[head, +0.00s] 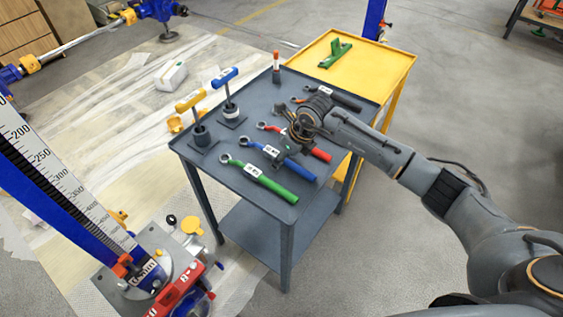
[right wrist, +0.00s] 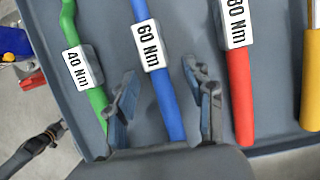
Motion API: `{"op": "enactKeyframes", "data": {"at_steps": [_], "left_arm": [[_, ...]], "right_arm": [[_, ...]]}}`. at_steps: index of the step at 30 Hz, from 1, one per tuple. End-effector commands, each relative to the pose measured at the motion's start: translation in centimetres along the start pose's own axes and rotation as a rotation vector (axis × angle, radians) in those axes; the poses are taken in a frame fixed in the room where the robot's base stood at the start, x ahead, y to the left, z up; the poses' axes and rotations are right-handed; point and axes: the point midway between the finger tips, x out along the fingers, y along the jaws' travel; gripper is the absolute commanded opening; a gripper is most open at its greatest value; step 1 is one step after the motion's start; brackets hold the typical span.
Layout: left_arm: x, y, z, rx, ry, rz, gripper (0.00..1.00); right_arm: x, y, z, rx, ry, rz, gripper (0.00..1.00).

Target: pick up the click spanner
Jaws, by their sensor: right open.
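Several click spanners lie side by side on the grey table. The blue spanner (head: 262,148), labelled 60 Nm in the right wrist view (right wrist: 165,95), lies between the green spanner (head: 270,184), labelled 40 Nm (right wrist: 97,103), and the red spanner (head: 318,153), labelled 80 Nm (right wrist: 240,90). A yellow-orange handle (right wrist: 311,85) shows at the right edge of the wrist view. My right gripper (head: 288,142) is over the table, open and empty. In the wrist view its fingers (right wrist: 159,88) appear on either side of the blue handle; contact cannot be told. My left gripper is not in view.
Yellow-topped (head: 190,103) and blue-topped (head: 225,80) T-handle tools stand at the table's left side. A dark-handled spanner (head: 345,101) lies behind my gripper. A yellow table (head: 388,62) adjoins the back. A jack with a scale (head: 70,195) stands at the lower left.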

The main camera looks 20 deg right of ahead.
Motion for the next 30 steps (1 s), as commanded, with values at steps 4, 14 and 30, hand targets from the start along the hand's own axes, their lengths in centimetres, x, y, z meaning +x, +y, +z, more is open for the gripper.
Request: {"op": "enactKeyframes", "data": {"at_steps": [4,14,30], "left_arm": [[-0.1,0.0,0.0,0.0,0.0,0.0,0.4],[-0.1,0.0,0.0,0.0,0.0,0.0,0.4],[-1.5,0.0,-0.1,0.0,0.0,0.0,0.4]], "right_arm": [[-0.1,0.0,0.0,0.0,0.0,0.0,0.41],[-0.1,0.0,0.0,0.0,0.0,0.0,0.0],[-2.0,-0.1,0.9,-0.001,-0.004,-0.001,0.0]]}}
